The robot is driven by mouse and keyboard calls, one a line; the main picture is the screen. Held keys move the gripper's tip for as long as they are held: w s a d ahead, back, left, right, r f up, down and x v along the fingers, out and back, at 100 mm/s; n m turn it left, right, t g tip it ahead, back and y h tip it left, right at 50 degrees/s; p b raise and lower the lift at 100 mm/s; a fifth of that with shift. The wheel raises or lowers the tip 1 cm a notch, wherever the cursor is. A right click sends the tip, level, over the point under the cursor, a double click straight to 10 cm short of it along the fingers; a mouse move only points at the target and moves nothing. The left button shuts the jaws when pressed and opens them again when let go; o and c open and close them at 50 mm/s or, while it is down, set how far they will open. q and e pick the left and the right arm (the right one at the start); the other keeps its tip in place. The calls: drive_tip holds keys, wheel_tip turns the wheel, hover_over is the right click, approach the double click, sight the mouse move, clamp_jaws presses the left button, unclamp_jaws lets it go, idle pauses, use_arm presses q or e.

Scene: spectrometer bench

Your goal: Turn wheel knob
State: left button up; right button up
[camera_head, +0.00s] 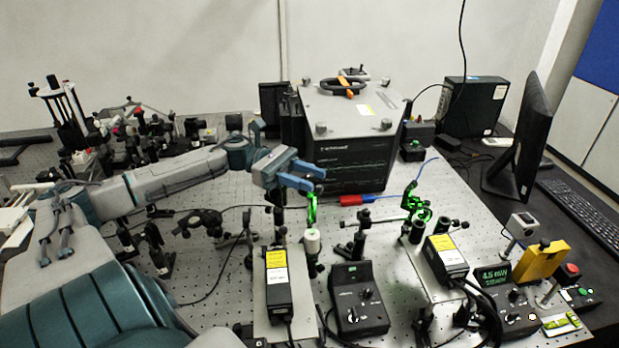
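My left gripper (310,180) reaches in from the left over the optical bench. Its two blue fingers show apart, with no object visible between them. Just below the fingertips is a green-lit optical mount (312,208), above a pale round cylinder (312,241); I cannot tell whether the fingers touch the mount. A second green-lit mount (416,205) stands to the right, apart from the gripper. Which part is the wheel knob is not clear. A small control box (358,300) with knobs stands at the front. My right gripper is not in view.
A large instrument box (352,115) stands behind the gripper. Yellow-labelled modules (277,283) and (445,257) stand in front. A power meter (495,285), monitor (520,140) and keyboard (585,215) are at the right. Crowded optics (150,130) stand at the back left.

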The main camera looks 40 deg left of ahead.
use_arm(q)
drive_tip(key=p+v, duration=0.1)
drive_tip(key=v, duration=0.9)
drive_tip(key=shift+o, duration=0.3)
